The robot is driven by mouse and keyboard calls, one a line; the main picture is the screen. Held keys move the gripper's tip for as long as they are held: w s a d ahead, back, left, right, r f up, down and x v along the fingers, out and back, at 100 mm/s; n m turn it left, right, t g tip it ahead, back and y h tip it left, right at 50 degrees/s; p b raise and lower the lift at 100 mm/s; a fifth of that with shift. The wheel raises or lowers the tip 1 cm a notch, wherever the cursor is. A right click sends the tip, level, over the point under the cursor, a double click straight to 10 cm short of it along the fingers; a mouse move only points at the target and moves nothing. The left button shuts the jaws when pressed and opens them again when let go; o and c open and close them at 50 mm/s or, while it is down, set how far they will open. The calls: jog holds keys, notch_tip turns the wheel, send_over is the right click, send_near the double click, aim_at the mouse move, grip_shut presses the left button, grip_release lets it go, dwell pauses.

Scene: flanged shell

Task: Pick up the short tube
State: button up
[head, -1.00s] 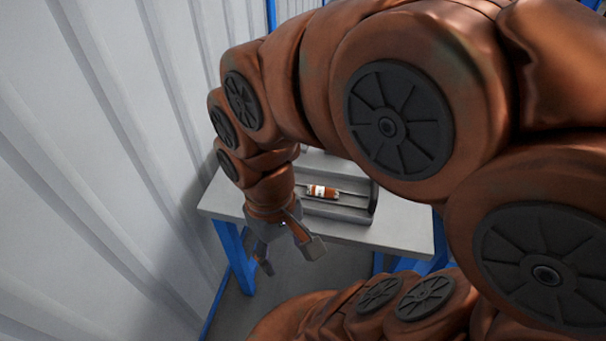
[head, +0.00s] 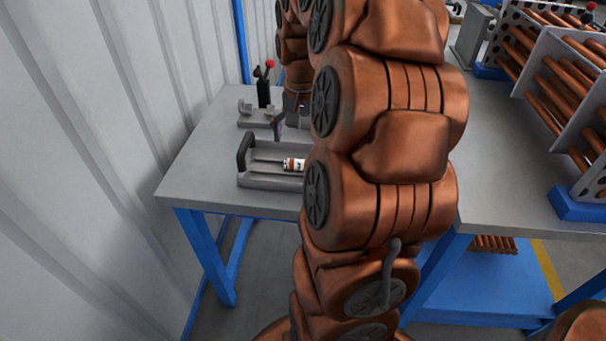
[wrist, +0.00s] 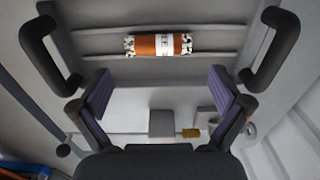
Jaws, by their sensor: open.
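The short tube (wrist: 160,45) is copper-coloured with a white band and light, patterned ends. It lies on its side across two rails of a grey tray (wrist: 215,50) with a black handle at each end. In the head view the short tube (head: 293,164) is partly hidden by my arm. My gripper (wrist: 160,92) is open and empty in the wrist view, its two fingers apart and the tube beyond their tips. In the head view my gripper (head: 290,122) shows partly, above the bench by the tray, mostly hidden behind my arm.
The tray stands on a grey bench (head: 195,165) with blue legs, near a corrugated wall (head: 90,150). A clamp-like fixture with a red-knobbed lever (head: 265,85) stands behind the tray. Racks of copper tubes (head: 560,90) stand on the right. The bench's front left is clear.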

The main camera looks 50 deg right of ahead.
aim_at(303, 161)
jog(key=shift+d+f, duration=0.15)
jog(key=shift+f, duration=1.85)
jog(key=shift+d+f, duration=0.1)
jog(key=shift+f, duration=1.85)
jog(key=c, duration=1)
